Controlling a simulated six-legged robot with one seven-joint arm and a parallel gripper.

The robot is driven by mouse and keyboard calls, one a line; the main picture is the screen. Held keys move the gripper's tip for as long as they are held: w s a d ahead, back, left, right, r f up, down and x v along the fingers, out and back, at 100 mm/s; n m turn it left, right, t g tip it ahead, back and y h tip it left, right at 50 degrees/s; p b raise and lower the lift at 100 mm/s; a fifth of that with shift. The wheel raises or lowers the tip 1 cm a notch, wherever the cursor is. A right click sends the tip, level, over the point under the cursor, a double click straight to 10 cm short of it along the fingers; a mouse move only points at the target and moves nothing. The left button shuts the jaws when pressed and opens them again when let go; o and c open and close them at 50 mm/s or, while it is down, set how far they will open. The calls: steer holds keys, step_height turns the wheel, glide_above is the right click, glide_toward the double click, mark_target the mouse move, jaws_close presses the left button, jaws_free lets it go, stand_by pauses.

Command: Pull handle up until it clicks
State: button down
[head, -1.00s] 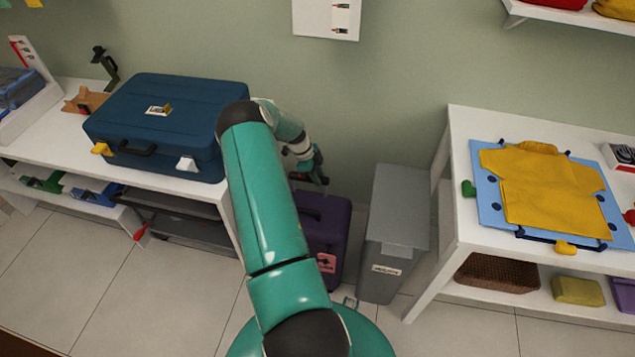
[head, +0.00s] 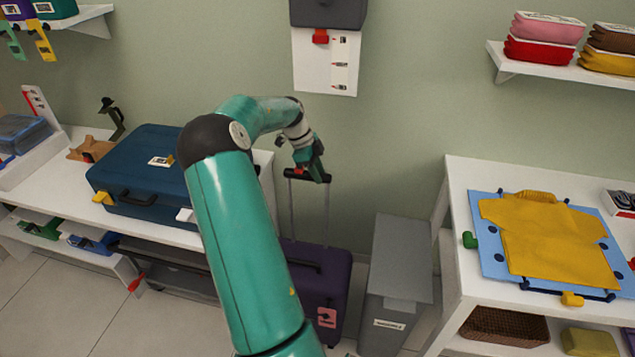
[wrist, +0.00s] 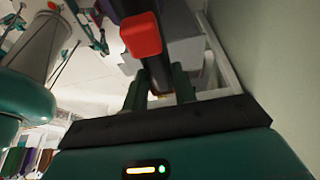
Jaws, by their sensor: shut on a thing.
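The purple suitcase (head: 318,283) stands upright on the floor between the left table and the grey bin. Its telescopic handle (head: 327,215) is extended, with two thin rods rising from the case to a dark grip bar. My gripper (head: 308,174) is shut on the grip bar, well above the case. In the wrist view my gripper (wrist: 160,95) shows its two green fingers around the dark bar (wrist: 130,10), which has a red button (wrist: 141,35) on it. My arm hides the left part of the suitcase in the head view.
A grey bin (head: 395,280) stands close to the right of the suitcase. The left table (head: 60,185) bears a blue suitcase (head: 140,172); the right table (head: 455,215) bears a yellow garment (head: 550,245) on a blue board. The wall above the handle is clear up to a white panel (head: 310,68).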

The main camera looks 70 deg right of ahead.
steer(key=shift+r, duration=0.45)
steer(key=c, duration=1.1)
jaws_free()
steer(key=shift+r, duration=0.1)
steer(key=v, duration=1.3)
steer(key=shift+w+r, duration=0.2)
steer(key=shift+r, duration=0.05)
